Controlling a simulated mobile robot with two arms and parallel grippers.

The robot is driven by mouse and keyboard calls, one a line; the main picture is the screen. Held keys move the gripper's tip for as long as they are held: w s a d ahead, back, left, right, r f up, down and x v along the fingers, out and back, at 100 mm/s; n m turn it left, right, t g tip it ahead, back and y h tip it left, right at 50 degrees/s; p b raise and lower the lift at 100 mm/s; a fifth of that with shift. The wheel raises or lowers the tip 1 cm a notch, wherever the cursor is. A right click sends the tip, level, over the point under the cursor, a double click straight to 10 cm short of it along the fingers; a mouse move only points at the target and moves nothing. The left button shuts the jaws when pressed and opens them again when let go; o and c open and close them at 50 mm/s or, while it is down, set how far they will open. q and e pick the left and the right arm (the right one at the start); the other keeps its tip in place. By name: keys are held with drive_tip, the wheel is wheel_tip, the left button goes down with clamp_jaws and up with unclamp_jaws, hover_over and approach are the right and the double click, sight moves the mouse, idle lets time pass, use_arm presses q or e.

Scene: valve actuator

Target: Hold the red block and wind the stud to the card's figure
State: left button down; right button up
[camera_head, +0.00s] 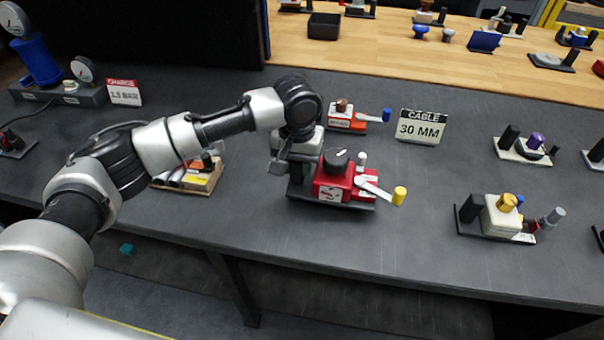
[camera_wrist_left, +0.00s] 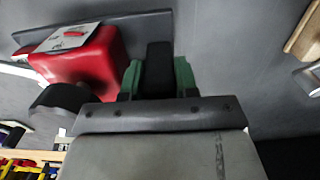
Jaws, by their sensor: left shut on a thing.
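The red block (camera_head: 332,185) sits on a dark base plate near the table's front edge. It has a round black knob (camera_head: 336,158) on top, a small grey stud (camera_head: 361,159) and a white lever with a yellow end (camera_head: 399,195). My left gripper (camera_head: 299,172) is at the block's left side, pointing down. In the left wrist view its green-lined fingers (camera_wrist_left: 159,70) are shut on a black upright grip (camera_wrist_left: 159,62) beside the red block (camera_wrist_left: 90,66). A card (camera_head: 420,127) behind reads CABLE 30 MM. My right gripper is not in view.
A smaller red unit with a blue-ended lever (camera_head: 347,118) stands just behind. A cream unit (camera_head: 500,215) stands to the right. A CHARGE 1.5 BAR card (camera_head: 123,92) is at far left. Grey table is clear between the red block and the cream unit.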

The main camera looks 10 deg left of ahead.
sight(298, 176)
use_arm(q)
wheel_tip(298, 176, up, 6)
drive_tip(key=shift+f, duration=4.25)
drive_tip(key=shift+f, duration=0.35)
drive_tip(key=shift+f, duration=0.15)
